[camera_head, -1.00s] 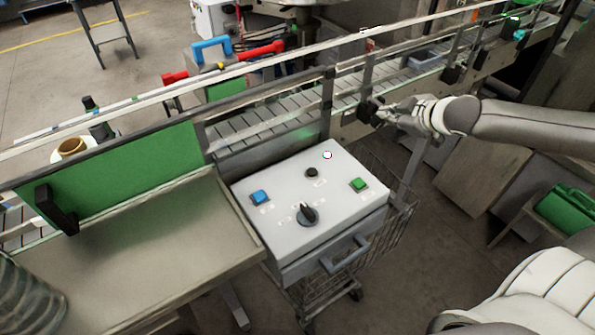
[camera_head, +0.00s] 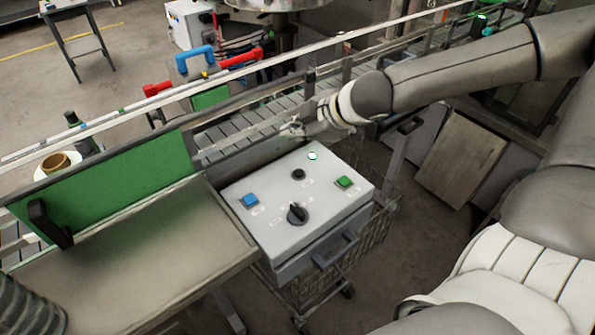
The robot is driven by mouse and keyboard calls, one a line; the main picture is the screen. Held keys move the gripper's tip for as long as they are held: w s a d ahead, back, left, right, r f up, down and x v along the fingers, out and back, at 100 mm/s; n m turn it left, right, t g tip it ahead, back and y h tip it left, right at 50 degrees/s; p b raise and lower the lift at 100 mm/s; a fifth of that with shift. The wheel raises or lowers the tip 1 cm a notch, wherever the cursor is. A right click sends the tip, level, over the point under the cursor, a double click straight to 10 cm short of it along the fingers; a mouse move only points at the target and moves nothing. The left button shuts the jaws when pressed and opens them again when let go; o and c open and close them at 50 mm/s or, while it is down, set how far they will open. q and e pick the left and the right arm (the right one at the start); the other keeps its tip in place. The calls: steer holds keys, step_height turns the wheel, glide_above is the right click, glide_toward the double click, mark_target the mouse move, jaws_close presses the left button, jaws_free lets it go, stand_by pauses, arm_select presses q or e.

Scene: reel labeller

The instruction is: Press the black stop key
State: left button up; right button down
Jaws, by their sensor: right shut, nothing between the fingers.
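The pale control box (camera_head: 335,213) stands in the middle of the head view. The small round black key (camera_head: 298,174) sits on its sloped top, towards the back. On the same top are a blue square key (camera_head: 250,201), a green square key (camera_head: 344,182), a small white round spot (camera_head: 312,156) and a larger black rotary knob (camera_head: 297,213). My right gripper (camera_head: 291,131) is shut and empty. It appears above the box's back edge in the picture, apart from the black key. My left gripper is not in view.
A conveyor (camera_head: 250,122) with metal rails runs behind the box. A green panel (camera_head: 110,198) and a bare metal table (camera_head: 150,252) lie to the left. The box has a front handle (camera_head: 335,250) and a wire basket below. A brown board (camera_head: 460,160) stands at right.

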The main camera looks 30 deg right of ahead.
mark_target(296, 174)
steer(key=shift+f, duration=0.15)
step_height(296, 174, down, 8)
steer(key=b, duration=0.8)
steer(key=shift+f, duration=0.25)
steer(key=shift+f, duration=0.1)
stand_by(0.8)
steer(key=shift+f+b, duration=0.3)
steer(key=shift+b, duration=0.25)
steer(key=shift+f+b, duration=0.5)
stand_by(0.4)
steer(key=shift+r, duration=0.15)
steer(key=shift+r+p, duration=0.8)
steer(key=shift+p, duration=0.05)
